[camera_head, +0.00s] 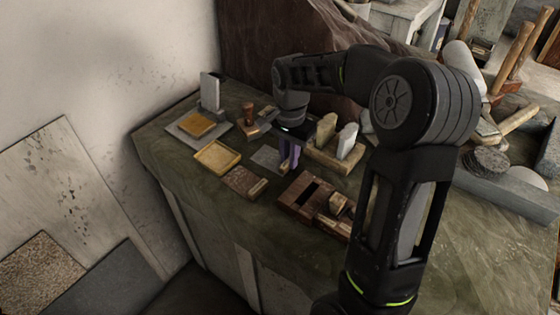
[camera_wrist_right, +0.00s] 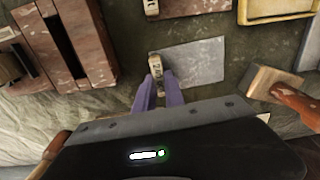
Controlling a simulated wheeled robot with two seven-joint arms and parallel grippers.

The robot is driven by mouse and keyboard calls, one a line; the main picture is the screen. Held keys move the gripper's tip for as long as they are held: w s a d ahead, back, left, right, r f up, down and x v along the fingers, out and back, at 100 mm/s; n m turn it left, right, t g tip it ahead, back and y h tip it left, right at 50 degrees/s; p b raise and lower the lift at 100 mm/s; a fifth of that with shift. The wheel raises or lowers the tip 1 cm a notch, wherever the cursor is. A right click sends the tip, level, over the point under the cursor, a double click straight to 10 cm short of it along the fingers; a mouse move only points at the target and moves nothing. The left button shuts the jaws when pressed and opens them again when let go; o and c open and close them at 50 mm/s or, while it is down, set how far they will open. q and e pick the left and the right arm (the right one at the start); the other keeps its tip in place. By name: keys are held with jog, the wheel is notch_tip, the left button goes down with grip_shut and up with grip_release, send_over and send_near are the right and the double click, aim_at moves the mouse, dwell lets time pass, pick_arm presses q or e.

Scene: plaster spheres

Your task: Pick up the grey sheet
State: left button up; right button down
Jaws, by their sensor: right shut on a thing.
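The grey sheet (camera_head: 265,157) is a flat, speckled rectangle at the middle of the green bench; it also shows in the right wrist view (camera_wrist_right: 197,62). A small pale tag with dark marks (camera_wrist_right: 156,66) sits at its left edge in that view. My right gripper (camera_head: 289,163) points down beside the sheet. Its purple fingers (camera_wrist_right: 160,82) are shut on the tag at the sheet's edge. The sheet looks flat; I cannot tell whether it is clear of the bench. My left gripper is not in view.
A brown sheet (camera_head: 242,181) and a yellow-framed tray (camera_head: 217,157) lie to the left. A reddish-brown slotted block (camera_head: 300,192) is in front. A wooden holder with pale upright pieces (camera_head: 334,158) stands close on the right. A wooden-handled tool (camera_wrist_right: 275,84) lies near the sheet.

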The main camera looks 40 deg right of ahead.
jog(key=shift+r, duration=0.15)
notch_tip(320, 180, up, 10)
jog(key=shift+b, duration=0.35)
dwell(0.3)
jog(key=shift+f, duration=0.2)
dwell(0.4)
